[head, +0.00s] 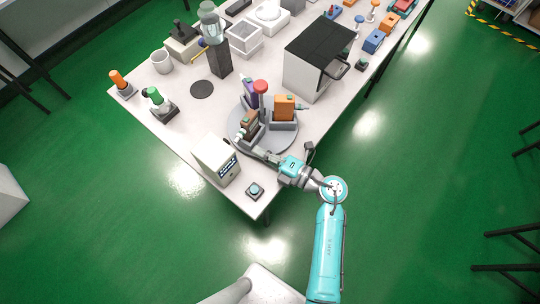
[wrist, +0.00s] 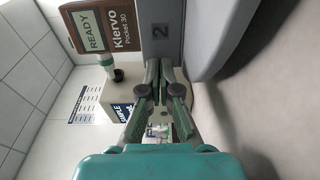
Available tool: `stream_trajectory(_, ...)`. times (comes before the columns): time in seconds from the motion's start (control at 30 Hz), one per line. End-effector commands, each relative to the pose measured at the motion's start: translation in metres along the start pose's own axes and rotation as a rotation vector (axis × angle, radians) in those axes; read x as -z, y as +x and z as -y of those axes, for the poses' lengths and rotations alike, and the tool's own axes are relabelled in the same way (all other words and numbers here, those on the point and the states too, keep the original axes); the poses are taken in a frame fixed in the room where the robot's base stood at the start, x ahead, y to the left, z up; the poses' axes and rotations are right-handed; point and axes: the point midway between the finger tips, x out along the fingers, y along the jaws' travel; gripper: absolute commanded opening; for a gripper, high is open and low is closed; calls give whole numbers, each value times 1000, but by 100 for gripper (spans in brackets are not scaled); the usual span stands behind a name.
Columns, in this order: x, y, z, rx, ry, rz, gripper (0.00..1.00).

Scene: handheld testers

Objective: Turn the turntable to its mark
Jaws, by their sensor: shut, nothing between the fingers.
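The turntable (head: 283,143) is a grey disc near the table's front corner. It carries a brown tester (head: 250,121), an orange tester (head: 284,107) and a purple tester in holders, around a red-topped centre post (head: 260,87). My gripper (head: 254,151) reaches in low at the disc's near edge, close to the brown tester's holder. Whether my fingertips touch the holder I cannot tell. I cannot make out the turntable's mark.
A beige display box (head: 217,160) stands left of my gripper, and a button box (head: 255,189) lies near the front corner. A white cabinet with a black top (head: 319,52) stands behind right. A black round pad (head: 202,89) lies left of the disc.

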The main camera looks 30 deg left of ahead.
Motion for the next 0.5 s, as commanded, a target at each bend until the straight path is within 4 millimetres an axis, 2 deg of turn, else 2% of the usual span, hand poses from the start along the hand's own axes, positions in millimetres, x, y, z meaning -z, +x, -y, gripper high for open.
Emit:
stream_trajectory(0.37, 0, 2, 0, 0, 0, 0, 0)
stream_trajectory(0.5, 4, 9, 0, 0, 0, -2, 0)
